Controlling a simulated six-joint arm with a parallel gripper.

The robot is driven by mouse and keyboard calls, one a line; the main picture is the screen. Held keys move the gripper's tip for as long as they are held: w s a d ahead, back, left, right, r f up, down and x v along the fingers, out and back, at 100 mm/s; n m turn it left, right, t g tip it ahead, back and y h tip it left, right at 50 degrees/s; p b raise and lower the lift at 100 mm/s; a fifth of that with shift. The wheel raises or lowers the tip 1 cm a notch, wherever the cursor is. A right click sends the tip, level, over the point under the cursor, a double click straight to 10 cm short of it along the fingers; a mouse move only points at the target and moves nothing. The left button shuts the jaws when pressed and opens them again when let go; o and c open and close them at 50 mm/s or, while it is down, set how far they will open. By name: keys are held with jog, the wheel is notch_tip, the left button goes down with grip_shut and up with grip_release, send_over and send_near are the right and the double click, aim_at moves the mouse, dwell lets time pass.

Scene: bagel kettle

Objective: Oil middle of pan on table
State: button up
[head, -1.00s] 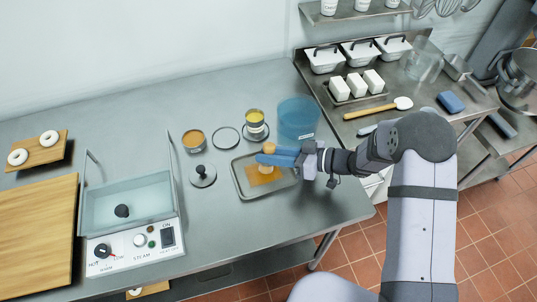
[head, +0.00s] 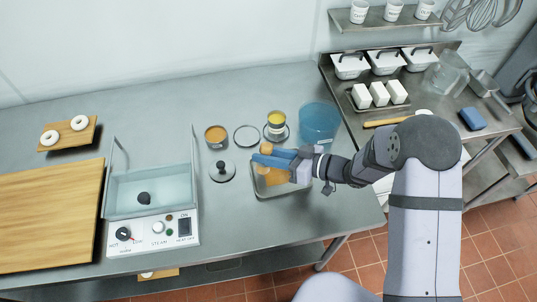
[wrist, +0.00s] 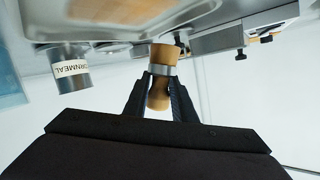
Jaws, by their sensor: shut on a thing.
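My gripper (head: 266,160) is shut on a brush with a wooden handle (head: 266,148). It holds the brush upright over the left part of the shallow metal pan (head: 287,193) on the table. An orange-brown patch (head: 275,180) shows on the pan floor, partly hidden by my gripper. In the wrist view, the brush's wooden handle (wrist: 158,97) sits between the fingers, with a metal band above it. The pan (wrist: 105,28) fills the top left there. The bristle tip is not clear, so I cannot tell whether it touches the pan.
Behind the pan stand an orange-filled tin (head: 215,134), a ring (head: 246,136), a yellow-filled cornmeal tin (head: 276,119) and a blue translucent tub (head: 319,122). A black-knobbed lid (head: 222,171) lies left of the pan. A steam kettle (head: 150,190) is farther left, beside a wooden board (head: 45,215).

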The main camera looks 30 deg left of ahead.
aim_at(267, 148)
jog(key=shift+r+p, duration=1.8)
jog(key=shift+r, duration=0.6)
